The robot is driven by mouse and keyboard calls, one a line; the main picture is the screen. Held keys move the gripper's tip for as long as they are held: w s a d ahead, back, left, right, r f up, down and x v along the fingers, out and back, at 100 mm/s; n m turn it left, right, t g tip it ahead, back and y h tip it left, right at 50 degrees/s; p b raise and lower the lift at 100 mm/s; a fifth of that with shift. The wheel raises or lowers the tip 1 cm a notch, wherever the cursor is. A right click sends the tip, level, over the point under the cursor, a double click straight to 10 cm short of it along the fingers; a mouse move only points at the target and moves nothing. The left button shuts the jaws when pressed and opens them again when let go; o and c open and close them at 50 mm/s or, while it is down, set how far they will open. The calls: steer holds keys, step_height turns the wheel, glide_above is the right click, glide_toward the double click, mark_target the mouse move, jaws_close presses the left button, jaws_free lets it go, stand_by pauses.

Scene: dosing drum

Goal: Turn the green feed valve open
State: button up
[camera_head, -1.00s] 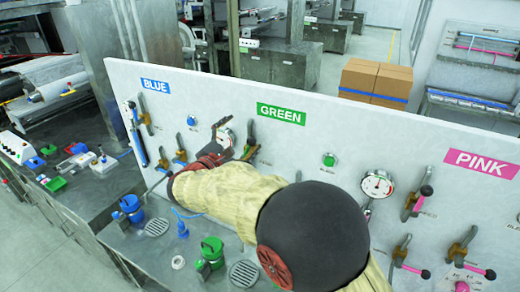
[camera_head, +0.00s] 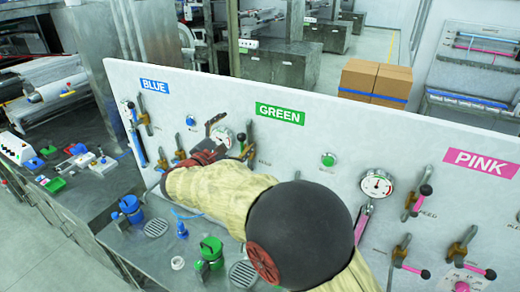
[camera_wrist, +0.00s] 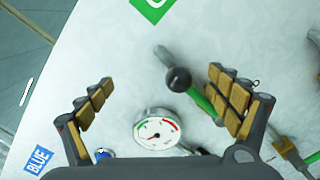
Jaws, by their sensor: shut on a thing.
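The green feed valve (camera_head: 249,137) is on the white panel below the GREEN sign (camera_head: 280,114). In the wrist view its green handle (camera_wrist: 204,102), with a dark round knob at its end, slants between my fingers, close against the right finger's pads. My gripper (camera_head: 222,140) is at the panel beside the valve, partly hidden by my wrist. The grip contact itself is not clearly visible.
A pressure gauge (camera_wrist: 157,131) is close below the handle. Another valve (camera_wrist: 290,150) is at the lower right of the wrist view. Blue valves (camera_head: 143,115) are left on the panel. A green-capped vessel (camera_head: 211,250) stands on the bench below my arm.

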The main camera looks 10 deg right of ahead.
steer(key=shift+a, duration=0.2)
steer(key=shift+s+d+f+b, duration=0.15)
steer(key=shift+s+f+b, duration=0.15)
steer(key=shift+f+b, duration=0.35)
steer(key=shift+r, duration=0.1)
steer(key=b+v, duration=0.2)
steer(key=v, duration=0.6)
steer(key=shift+s, duration=0.35)
